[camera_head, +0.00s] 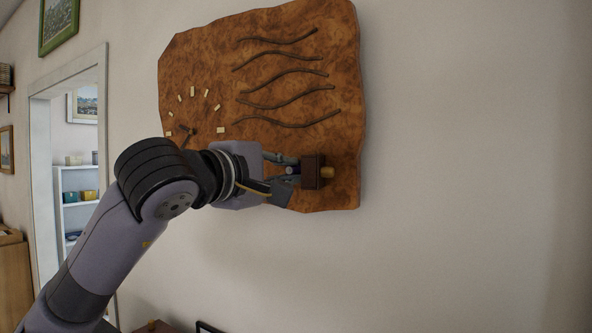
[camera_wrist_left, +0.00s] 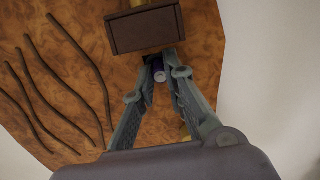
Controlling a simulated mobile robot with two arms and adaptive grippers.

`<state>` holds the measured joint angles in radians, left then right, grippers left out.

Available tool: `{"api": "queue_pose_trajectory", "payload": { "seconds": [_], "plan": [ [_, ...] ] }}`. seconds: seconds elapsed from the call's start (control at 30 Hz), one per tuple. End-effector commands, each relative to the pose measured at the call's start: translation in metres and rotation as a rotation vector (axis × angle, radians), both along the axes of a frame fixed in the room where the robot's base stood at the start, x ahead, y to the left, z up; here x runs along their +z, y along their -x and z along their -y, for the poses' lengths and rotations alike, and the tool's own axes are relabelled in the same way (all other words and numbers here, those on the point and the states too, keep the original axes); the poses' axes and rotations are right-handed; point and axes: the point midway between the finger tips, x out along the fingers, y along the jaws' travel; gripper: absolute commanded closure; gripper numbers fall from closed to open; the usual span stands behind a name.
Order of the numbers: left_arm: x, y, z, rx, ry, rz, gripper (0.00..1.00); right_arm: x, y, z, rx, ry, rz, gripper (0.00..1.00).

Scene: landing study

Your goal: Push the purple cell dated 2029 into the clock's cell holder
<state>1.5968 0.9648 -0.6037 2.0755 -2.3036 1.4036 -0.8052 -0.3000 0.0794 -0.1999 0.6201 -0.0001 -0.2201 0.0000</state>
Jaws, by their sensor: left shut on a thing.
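The clock (camera_head: 285,80) is a burl-wood slab on the wall with dark wavy strips and pale hour marks. A dark brown box (camera_head: 313,172), apparently the cell holder, sits low on its right side; it also shows in the left wrist view (camera_wrist_left: 145,32). My left gripper (camera_head: 293,169) is beside the box, its fingertips close to it. In the left wrist view the fingers (camera_wrist_left: 160,78) are shut on a small purple cell (camera_wrist_left: 158,73), just below the box in the picture. The cell's date cannot be read, and the fingers hide part of it. My right gripper is out of view.
The wall right of the clock is bare. At left, a doorway (camera_head: 70,78) opens to white shelves (camera_head: 76,184) with coloured pots.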

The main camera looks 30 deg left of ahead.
Motion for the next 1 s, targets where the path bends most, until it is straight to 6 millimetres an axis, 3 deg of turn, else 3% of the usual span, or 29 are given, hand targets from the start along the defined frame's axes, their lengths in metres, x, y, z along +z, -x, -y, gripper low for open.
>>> {"api": "queue_pose_trajectory", "payload": {
  "seconds": [0.73,0.77,1.0],
  "plan": [
    [-0.0002,-0.0026,0.0002,0.0,0.0,0.0,1.0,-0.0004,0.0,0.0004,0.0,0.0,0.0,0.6],
    [-0.0002,-0.0026,0.0001,0.0,0.0,0.0,0.87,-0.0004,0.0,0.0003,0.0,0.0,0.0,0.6],
    [-0.0001,-0.0024,0.0001,0.0,0.0,0.0,0.71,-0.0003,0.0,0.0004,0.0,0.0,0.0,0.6]
  ]
}}
